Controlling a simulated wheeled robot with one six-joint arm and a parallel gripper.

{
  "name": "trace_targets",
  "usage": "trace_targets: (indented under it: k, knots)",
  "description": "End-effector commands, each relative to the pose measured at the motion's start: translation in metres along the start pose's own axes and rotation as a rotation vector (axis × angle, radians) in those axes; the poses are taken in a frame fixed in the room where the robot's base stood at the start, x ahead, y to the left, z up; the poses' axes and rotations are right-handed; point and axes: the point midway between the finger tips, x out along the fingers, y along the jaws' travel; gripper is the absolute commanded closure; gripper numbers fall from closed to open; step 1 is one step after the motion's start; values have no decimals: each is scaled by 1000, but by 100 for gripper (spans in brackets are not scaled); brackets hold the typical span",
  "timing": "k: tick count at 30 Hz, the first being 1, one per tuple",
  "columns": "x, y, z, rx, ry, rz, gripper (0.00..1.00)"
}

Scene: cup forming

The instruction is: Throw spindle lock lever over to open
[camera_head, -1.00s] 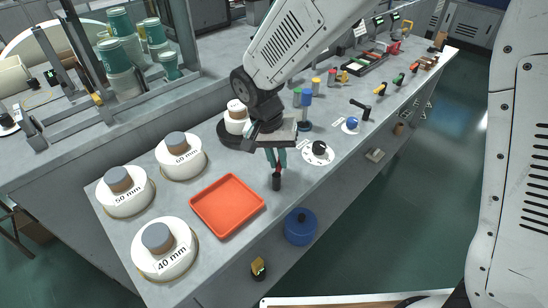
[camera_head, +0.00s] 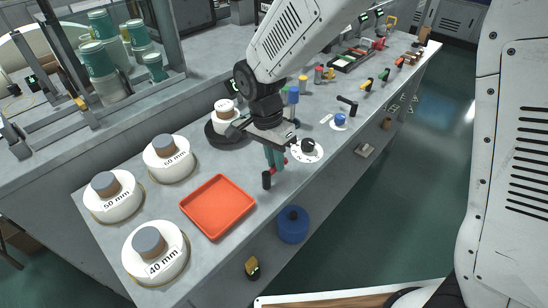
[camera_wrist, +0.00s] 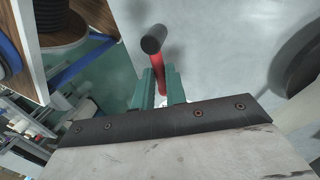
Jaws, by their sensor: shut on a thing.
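The lever is a red rod (camera_wrist: 158,68) with a black grip (camera_wrist: 153,39) at its end. In the wrist view the rod runs between the two green fingers of my gripper (camera_wrist: 158,84), which is shut on it. In the head view my gripper (camera_head: 275,164) is low over the bench, right of the orange tray. The lever's black grip (camera_head: 266,180) stands just below the fingers, and a bit of red shows beside them. The lever's pivot is hidden by the gripper, so I cannot tell how far it is turned.
The orange tray (camera_head: 218,206) lies left of my gripper. A white dial with a black knob (camera_head: 308,147) is close on the right. A blue round part (camera_head: 292,225) sits on the bench's front side. White cylinders, including one marked 40 mm (camera_head: 155,266), stand at left.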

Motion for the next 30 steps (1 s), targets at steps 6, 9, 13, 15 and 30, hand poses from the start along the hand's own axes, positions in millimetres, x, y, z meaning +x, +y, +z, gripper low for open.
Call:
trace_targets:
  k: [6,9,13,15,30]
  knots:
    - [-1,0,0,9,-2,-2,100]
    - [-1,0,0,9,-2,-2,100]
    - [-1,0,0,9,-2,-1,81]
    - [0,0,0,9,-2,-1,65]
    - [-28,-1,0,8,-1,-6,65]
